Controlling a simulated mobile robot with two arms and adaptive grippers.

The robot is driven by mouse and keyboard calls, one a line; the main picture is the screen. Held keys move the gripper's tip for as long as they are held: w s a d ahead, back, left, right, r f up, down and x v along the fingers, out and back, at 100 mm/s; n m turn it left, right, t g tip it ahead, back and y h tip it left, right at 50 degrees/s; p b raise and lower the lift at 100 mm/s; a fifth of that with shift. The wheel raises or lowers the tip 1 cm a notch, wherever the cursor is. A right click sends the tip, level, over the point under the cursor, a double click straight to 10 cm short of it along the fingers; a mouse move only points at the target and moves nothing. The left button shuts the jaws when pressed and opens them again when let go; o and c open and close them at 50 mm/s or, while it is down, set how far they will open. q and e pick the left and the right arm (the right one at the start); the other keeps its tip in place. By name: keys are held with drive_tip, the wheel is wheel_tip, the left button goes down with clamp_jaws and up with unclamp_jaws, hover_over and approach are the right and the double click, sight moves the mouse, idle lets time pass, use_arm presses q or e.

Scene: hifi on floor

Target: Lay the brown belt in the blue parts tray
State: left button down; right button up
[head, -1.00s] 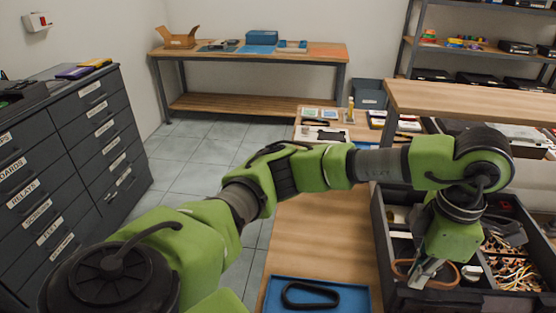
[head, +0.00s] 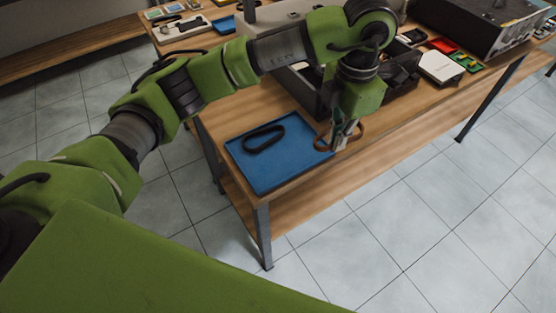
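The blue parts tray (head: 275,177) lies on the wooden workbench near its front left corner. A black belt (head: 263,139) lies in it as a flattened loop. My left gripper (head: 342,138) is at the tray's right edge and is shut on the brown belt (head: 357,134). The belt loop shows on both sides of the fingers, and its left side overlaps the tray's right edge in the picture. I cannot tell how high the belt is above the bench. My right gripper is not in view.
A dark compartment box (head: 308,97) stands behind the gripper, partly hidden by my arm. A white device (head: 441,66), a red part (head: 443,45) and green boards (head: 466,63) lie to the right, near a large black case (head: 475,22). Bare bench top lies right of the gripper.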

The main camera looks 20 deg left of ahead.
use_arm(q)
drive_tip(key=s+a+f+p, duration=0.1)
drive_tip(key=a+f+p, duration=0.15)
drive_tip(key=a, duration=0.45)
hover_over(281, 172)
drive_tip(key=d, duration=0.1)
wheel_tip(281, 172, down, 5)
drive_tip(key=shift+f+p, duration=0.1)
drive_tip(key=shift+p, duration=0.25)
drive_tip(key=shift+a+f, duration=0.3)
drive_tip(key=shift+f, duration=0.1)
drive_tip(key=f, duration=0.1)
drive_tip(key=f+p, duration=0.1)
drive_tip(key=f, duration=0.1)
drive_tip(key=shift+s+a+f, duration=0.1)
drive_tip(key=shift+a, duration=0.1)
drive_tip(key=shift+f, duration=0.15)
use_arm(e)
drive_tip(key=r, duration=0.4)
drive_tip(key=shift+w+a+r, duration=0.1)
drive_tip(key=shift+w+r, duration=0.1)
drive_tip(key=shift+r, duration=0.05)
use_arm(q)
drive_tip(key=c, duration=2.7)
unclamp_jaws()
drive_tip(key=shift+f+b, duration=0.2)
drive_tip(key=shift+b, duration=0.15)
drive_tip(key=shift+o, duration=0.7)
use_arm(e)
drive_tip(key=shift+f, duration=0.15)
